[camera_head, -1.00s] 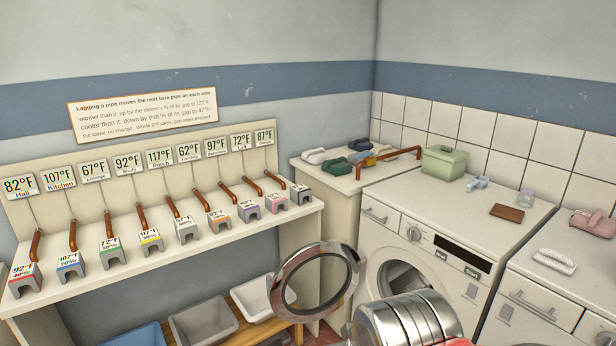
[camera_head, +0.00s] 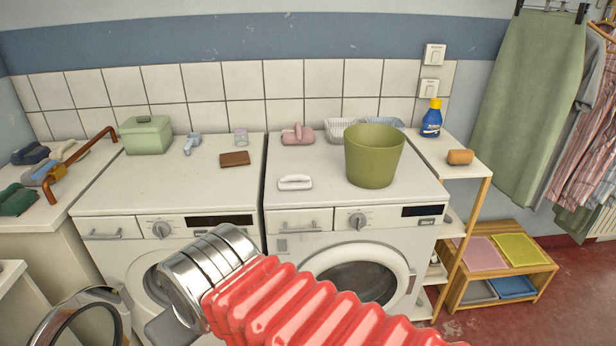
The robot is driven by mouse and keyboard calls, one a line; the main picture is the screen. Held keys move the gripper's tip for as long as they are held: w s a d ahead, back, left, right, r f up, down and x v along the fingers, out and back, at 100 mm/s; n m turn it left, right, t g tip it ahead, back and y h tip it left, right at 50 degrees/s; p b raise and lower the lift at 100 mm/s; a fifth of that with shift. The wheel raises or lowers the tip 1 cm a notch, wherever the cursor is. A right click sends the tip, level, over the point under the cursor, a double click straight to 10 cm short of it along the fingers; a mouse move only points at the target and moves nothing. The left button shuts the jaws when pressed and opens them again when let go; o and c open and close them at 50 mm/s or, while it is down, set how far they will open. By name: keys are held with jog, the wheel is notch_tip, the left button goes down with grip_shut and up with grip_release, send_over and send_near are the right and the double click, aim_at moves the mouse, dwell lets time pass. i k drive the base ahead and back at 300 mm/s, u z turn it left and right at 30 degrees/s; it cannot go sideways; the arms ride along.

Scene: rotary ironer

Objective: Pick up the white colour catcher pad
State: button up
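A small white pad-like object (camera_head: 295,182) lies flat on top of the right washing machine (camera_head: 310,208), left of a green bucket. It looks like the white colour catcher pad, but it is too small to be sure. Nothing touches it. My arm, with a red ribbed sleeve and silver rings, crosses the lower middle in front of the machines. A grey part at its end, seemingly my gripper (camera_head: 172,328), points down and left, well in front of and below the white object. Its fingers cannot be made out.
The olive-green bucket (camera_head: 373,157) stands close right of the white object. Behind are a pink item (camera_head: 298,134) and a wire basket (camera_head: 346,131). A brown wallet-like item (camera_head: 235,159) and green box (camera_head: 146,135) sit on the left machine. An open round door (camera_head: 82,318) is lower left.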

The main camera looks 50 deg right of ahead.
aim_at(294, 182)
jog(key=z, duration=0.6)
jog(key=i, duration=0.95)
jog(key=z, duration=0.45)
